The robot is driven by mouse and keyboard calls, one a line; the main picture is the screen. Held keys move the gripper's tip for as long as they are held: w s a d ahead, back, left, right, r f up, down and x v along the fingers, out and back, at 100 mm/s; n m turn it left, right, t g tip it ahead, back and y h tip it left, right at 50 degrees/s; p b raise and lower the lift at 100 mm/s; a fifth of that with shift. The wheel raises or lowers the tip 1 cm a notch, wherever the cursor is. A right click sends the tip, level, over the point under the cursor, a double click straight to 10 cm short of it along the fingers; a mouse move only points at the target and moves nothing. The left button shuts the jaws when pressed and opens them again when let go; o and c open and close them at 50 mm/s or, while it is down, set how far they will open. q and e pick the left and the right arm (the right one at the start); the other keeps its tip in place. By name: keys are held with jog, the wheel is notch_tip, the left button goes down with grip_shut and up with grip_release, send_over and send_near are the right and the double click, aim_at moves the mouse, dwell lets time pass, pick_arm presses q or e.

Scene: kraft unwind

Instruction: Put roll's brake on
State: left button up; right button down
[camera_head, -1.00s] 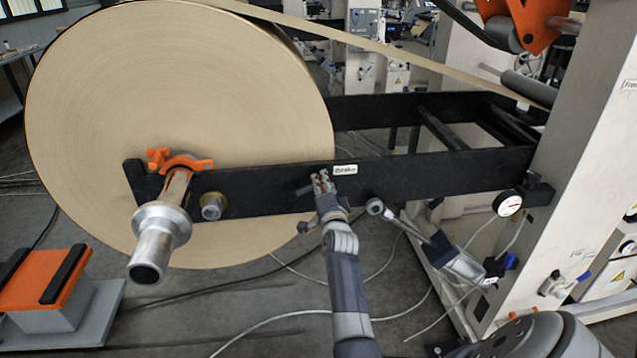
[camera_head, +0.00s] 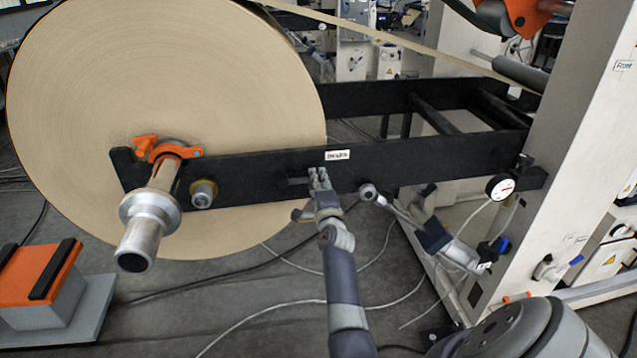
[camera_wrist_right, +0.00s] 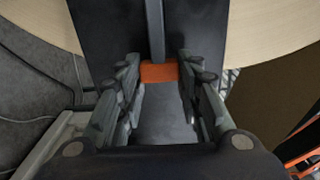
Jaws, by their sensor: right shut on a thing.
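The brake lever (camera_head: 296,181) is a short dark bar on the front face of the black beam, just below a white label (camera_head: 337,155) that seems to read "Brake". My right gripper (camera_head: 319,178) is at the right end of this lever, in front of the beam. In the right wrist view its fingers (camera_wrist_right: 160,85) stand on both sides of the lever's orange grip (camera_wrist_right: 159,71) and are shut on it. The dark lever bar runs upward from the grip in that view. The big brown paper roll (camera_head: 150,80) sits behind the beam. My left gripper is not in view.
The roll's metal shaft (camera_head: 150,215) sticks out toward me at the left, under an orange clamp (camera_head: 165,150). A grey cylinder (camera_head: 435,235) and a round gauge (camera_head: 500,187) are right of my gripper. An orange-topped stand (camera_head: 35,272) is at lower left. Cables lie on the floor.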

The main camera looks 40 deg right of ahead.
jog(key=shift+w+r, duration=0.1)
jog(key=c, duration=1.4)
grip_release()
jog(key=shift+o, duration=1.4)
jog(key=shift+w, duration=0.1)
jog(key=v, duration=0.7)
jog(key=shift+s, duration=0.3)
jog(key=shift+a, duration=0.15)
